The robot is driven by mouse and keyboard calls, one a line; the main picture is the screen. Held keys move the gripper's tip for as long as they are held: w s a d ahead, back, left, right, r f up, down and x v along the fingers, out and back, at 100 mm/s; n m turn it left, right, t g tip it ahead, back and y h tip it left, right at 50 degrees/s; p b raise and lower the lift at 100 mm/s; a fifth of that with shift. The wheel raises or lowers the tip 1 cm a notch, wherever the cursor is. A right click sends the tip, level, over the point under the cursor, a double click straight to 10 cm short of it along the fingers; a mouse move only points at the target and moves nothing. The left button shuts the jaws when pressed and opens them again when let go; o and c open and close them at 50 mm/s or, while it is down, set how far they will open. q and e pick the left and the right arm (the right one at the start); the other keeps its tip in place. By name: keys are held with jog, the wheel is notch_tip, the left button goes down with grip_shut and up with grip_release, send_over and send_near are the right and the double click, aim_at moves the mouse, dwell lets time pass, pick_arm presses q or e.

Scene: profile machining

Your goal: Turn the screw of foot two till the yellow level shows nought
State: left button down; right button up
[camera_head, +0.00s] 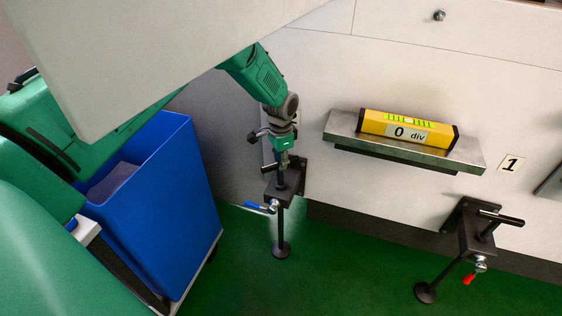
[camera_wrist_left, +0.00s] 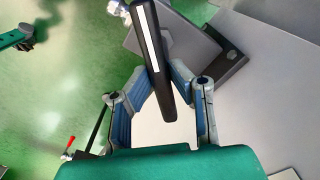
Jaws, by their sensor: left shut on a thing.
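The yellow level (camera_head: 408,128) lies on a grey metal ledge (camera_head: 465,160) on the pale machine side; its display reads "0 div". The foot with a blue lever (camera_head: 262,207) stands left of the ledge, its dark bracket (camera_head: 290,183) fixed to the machine and its round pad on the green floor. My left gripper (camera_head: 284,158) is over this foot, shut on the black handle bar at its top. In the left wrist view the bar (camera_wrist_left: 146,35) runs between the two fingers (camera_wrist_left: 160,80). The foot's number label is mostly hidden behind the gripper.
Foot one, with a red lever (camera_head: 469,279) and label "1" (camera_head: 511,163), stands at the right. A blue bin (camera_head: 165,220) on a trolley stands left of the gripped foot. Green floor (camera_head: 345,270) is clear between the feet.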

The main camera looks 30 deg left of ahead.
pick_arm(q)
jog(key=shift+w+a, duration=0.1)
jog(key=c, duration=1.5)
grip_release()
notch_tip(320, 180, up, 12)
jog(key=shift+f, duration=0.1)
